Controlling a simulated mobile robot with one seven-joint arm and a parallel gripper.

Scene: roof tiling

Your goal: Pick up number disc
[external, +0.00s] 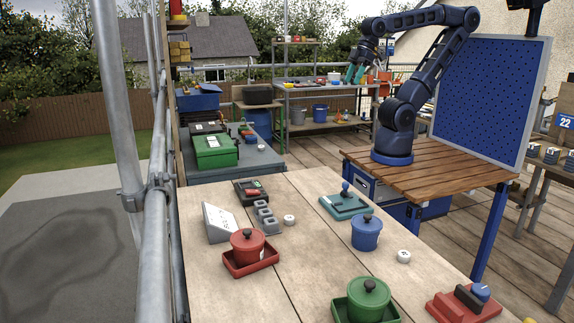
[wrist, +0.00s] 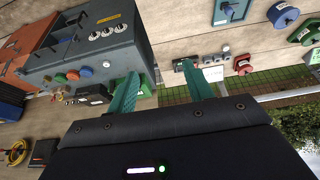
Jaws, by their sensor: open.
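Two small white discs with dark marks lie flat on the wooden bench in the external view. One disc (external: 289,220) is beside a row of grey holders (external: 266,217); the other disc (external: 404,257) is right of the blue pot (external: 366,234). Their numbers are too small to read. A small white disc (wrist: 227,48) also shows in the wrist view; I cannot tell which one it is. My gripper (external: 354,74) is raised high behind the bench, open, empty and well apart from both discs. Its teal fingers spread wide in the wrist view (wrist: 160,70).
A red pot (external: 247,245) in a red tray, a green pot (external: 368,300), a slanted grey stand (external: 215,223) and a teal block (external: 344,206) stand on the bench. A blue pegboard (external: 490,100) stands right of my arm.

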